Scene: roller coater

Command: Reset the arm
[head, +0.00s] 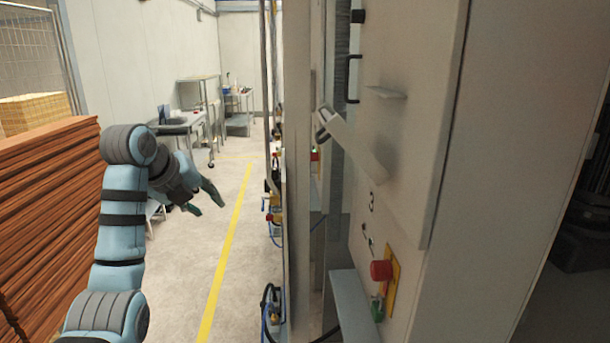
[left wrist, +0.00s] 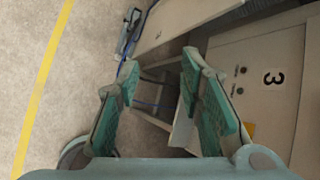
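My left arm rises from the bottom left of the head view, and its left gripper (head: 207,201) hangs over the aisle floor, apart from the machine. In the left wrist view the two green-padded fingers of this gripper (left wrist: 158,88) stand wide apart with nothing between them. Through the gap I see floor and the lower part of the machine. My right arm and right gripper show in neither view.
The pale machine cabinet (head: 445,200) fills the right side, with a red emergency button (head: 381,271) on it. Stacked brown boards (head: 45,205) stand at the left. A yellow floor line (head: 224,258) runs along the clear aisle. Tables (head: 185,122) stand at the back.

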